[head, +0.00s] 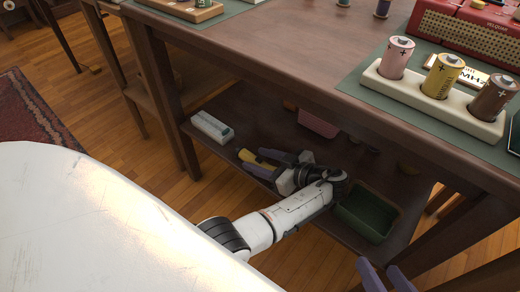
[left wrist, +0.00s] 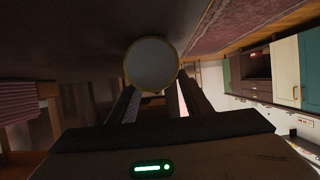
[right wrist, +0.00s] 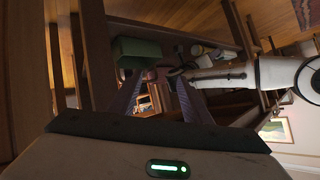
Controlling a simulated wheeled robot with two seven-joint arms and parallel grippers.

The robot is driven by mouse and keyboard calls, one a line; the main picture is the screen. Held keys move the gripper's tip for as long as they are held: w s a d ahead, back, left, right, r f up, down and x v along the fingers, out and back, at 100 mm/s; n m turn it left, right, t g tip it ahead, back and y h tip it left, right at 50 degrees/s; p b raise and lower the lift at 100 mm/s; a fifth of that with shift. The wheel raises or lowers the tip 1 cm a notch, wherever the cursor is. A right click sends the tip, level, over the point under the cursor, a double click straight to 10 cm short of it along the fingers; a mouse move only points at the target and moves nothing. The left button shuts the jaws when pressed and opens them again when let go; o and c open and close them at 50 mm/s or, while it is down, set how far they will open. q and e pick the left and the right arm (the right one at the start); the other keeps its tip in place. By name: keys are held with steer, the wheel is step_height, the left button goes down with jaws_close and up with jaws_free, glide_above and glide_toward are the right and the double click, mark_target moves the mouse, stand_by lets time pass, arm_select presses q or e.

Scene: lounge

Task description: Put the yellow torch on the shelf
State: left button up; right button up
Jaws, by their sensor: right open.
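The yellow torch (head: 248,157) is at the lower shelf (head: 245,128) under the table, between the fingers of my left gripper (head: 262,163). In the left wrist view its round pale end (left wrist: 152,64) faces the camera, with a finger close on each side. My left gripper looks shut on it. The torch lies about level, low over the shelf; whether it touches the board is hidden. My right gripper (head: 385,274) is open and empty, low in front of the table at the bottom right. Its fingers also show in the right wrist view (right wrist: 157,90).
The shelf holds a pale box (head: 212,127), a pink bin (head: 319,124) and a green bin (head: 366,215) right of my left arm. The tabletop (head: 270,45) above bears a battery tray (head: 430,103) and a red radio (head: 465,30). Table legs (head: 165,110) bound the shelf.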

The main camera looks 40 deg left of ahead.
arm_select(q)
steer(key=shift+d, duration=0.1)
steer(key=p+v, duration=0.1)
steer(key=v, duration=0.6)
steer(key=shift+d+r, duration=0.15)
steer(key=shift+d, duration=0.05)
